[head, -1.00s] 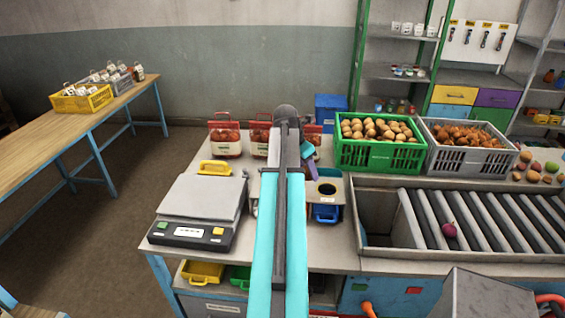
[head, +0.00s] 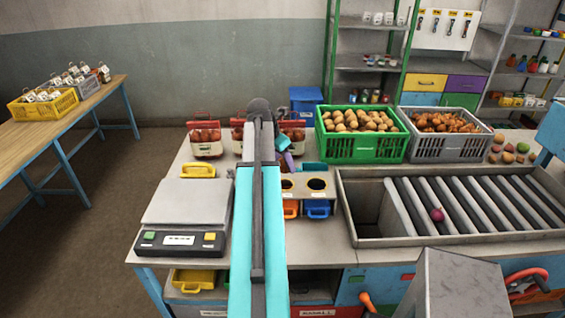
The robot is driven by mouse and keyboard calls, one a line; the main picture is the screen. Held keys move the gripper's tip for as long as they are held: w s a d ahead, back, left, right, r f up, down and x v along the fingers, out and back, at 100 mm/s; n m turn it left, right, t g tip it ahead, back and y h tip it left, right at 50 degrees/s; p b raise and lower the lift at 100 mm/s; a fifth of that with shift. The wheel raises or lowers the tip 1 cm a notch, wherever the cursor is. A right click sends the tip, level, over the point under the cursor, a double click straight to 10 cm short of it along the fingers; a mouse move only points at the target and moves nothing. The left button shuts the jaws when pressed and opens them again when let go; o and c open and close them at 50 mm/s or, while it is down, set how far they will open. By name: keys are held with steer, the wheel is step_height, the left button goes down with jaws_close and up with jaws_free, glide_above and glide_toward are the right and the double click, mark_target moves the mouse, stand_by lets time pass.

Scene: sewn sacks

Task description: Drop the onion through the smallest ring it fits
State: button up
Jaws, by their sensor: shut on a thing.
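My gripper (head: 286,148) shows only in part past the end of my teal and grey arm, over the back of the table. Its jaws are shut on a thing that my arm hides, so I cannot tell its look. The pale ring board (head: 303,194) stands just right of my arm. Two dark round rings show in it, a left ring (head: 288,184) and a right ring (head: 317,184); any further left are hidden. An orange bin (head: 290,209) and a blue bin (head: 318,209) sit below them. A reddish-purple round thing, possibly an onion (head: 437,214), lies on the rollers.
A scale (head: 184,205) stands left of my arm. Behind are red-topped containers (head: 206,140), a green crate of potatoes (head: 345,149) and a grey crate (head: 428,149). The roller tray (head: 400,242) fills the right side. Bare tabletop shows before the ring board.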

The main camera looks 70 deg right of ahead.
step_height(320, 180, down, 6)
steer(key=b, duration=0.5)
steer(key=shift+f, duration=0.25)
stand_by(0.5)
steer(key=o, duration=1.3)
steer(key=b+v, duration=0.3)
steer(key=v, duration=1)
steer(key=shift+r+b, duration=0.4)
steer(key=shift+a, duration=0.1)
